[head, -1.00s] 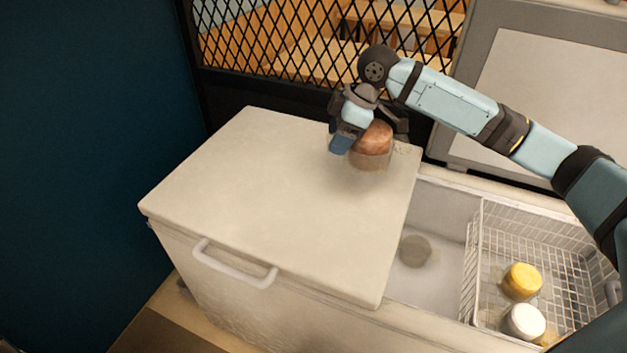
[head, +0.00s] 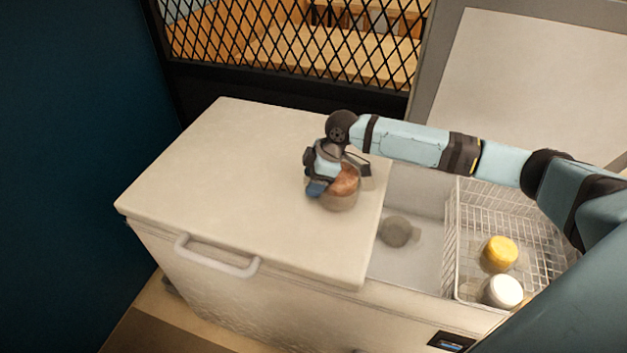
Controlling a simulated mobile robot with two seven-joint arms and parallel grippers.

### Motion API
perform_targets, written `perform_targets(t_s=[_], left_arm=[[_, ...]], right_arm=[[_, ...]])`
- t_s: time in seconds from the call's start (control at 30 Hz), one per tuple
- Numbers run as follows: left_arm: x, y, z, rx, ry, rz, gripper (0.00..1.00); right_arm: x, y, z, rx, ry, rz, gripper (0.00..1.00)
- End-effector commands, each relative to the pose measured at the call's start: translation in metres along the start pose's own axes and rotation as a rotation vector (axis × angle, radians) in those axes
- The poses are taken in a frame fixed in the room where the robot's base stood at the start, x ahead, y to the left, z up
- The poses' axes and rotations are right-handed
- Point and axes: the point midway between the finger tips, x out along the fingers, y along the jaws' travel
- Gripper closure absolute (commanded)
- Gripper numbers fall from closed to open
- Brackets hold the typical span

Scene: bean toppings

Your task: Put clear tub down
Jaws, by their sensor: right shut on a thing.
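The clear tub (head: 338,201) has brownish contents. It is in my right gripper (head: 340,184), which is shut on it, over the right part of the closed white lid (head: 230,180) of the chest freezer. The tub looks upright and very low over the lid; I cannot tell whether its base touches. The gripper hides part of the tub's upper side. My left gripper is not in view.
The freezer's right side is open, with a round grey-lidded tub (head: 396,231) on its floor. A wire basket (head: 450,240) holds a yellow-lidded tub (head: 499,253) and a white-lidded tub (head: 503,291). The lid's left and middle are clear. A black mesh partition (head: 290,45) stands behind.

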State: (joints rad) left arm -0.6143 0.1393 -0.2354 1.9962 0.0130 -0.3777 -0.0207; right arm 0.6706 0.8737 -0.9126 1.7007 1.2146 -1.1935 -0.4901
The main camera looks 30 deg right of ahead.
Motion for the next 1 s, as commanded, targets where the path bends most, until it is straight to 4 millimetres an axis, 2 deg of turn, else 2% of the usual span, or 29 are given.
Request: perform_targets(t_s=[0.37, 0.4, 0.5, 0.8, 0.87, 1.0], left_arm=[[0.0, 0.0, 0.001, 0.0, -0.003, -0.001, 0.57], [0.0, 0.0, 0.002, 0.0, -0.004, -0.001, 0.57], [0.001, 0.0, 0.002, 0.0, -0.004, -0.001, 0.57], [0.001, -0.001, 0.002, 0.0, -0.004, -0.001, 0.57], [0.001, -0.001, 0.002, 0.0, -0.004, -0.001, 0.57], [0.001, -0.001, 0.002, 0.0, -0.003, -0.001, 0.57]], right_arm=[[0.007, 0.001, 0.002, -0.001, 0.003, 0.002, 0.74], [0.008, 0.0, 0.003, -0.001, 0.001, 0.001, 0.37], [0.008, 0.0, 0.003, -0.001, 0.001, 0.001, 0.18], [0.005, 0.001, 0.002, -0.001, 0.001, 0.002, 0.18], [0.0, 0.001, 0.003, 0.0, 0.001, 0.003, 0.18], [-0.022, 0.001, 0.003, -0.001, 0.001, 0.004, 0.18]])
